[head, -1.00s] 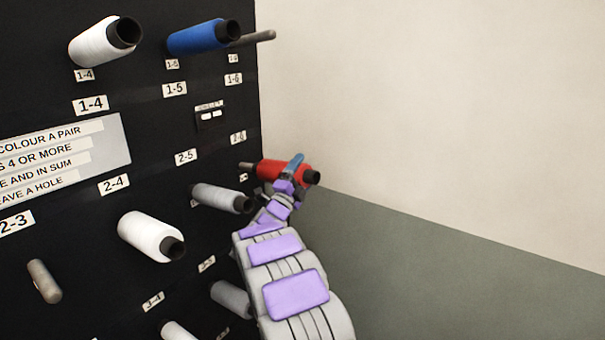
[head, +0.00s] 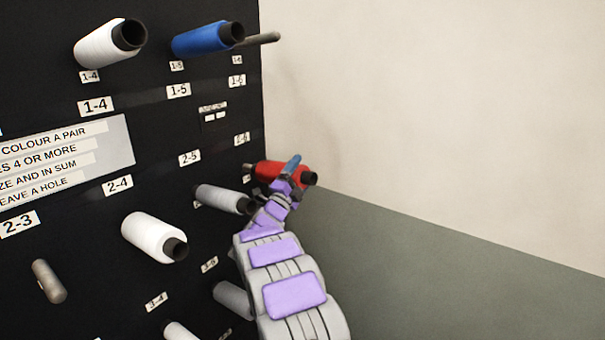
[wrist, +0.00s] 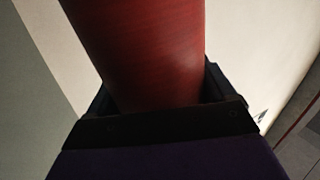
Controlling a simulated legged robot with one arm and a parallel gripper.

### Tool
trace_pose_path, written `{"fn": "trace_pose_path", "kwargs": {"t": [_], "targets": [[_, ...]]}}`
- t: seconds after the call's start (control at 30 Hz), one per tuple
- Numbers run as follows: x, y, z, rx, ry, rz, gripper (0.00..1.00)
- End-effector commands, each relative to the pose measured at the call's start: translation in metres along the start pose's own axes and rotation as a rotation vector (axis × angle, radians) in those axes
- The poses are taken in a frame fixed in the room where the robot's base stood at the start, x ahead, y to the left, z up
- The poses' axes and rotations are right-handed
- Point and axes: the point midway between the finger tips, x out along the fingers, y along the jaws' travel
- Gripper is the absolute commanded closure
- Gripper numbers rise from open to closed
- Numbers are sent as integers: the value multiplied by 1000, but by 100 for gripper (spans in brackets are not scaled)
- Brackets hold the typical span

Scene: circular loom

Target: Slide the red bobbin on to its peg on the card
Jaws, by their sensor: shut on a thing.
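The red bobbin (head: 274,172) is at the right edge of the black card (head: 215,140), lying roughly level with its dark end facing right. A short grey-brown peg (head: 248,169) shows between the bobbin's left end and the card. The bobbin lines up with this peg; I cannot tell how far the peg reaches inside. My gripper (head: 283,182) is shut on the bobbin from the near side. In the wrist view the red bobbin (wrist: 140,45) stands between the jaws (wrist: 158,95), and its ends are out of view.
A grey bobbin (head: 224,199) sits on a peg just left of my wrist. A blue bobbin (head: 203,39) and a bare peg (head: 262,39) are above. White bobbins (head: 152,237) fill other pegs, and another bare peg (head: 48,281) is lower left. Right of the card is open.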

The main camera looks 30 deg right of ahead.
Motion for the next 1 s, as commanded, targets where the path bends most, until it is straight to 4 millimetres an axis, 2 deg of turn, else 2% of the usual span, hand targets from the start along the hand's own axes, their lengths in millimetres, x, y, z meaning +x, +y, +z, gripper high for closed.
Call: {"fn": "trace_pose_path", "kwargs": {"t": [0.6, 1.0], "targets": [[0, -2, 27, 2, 0, -3, 89], [0, -2, 28, 3, 1, -3, 89]]}}
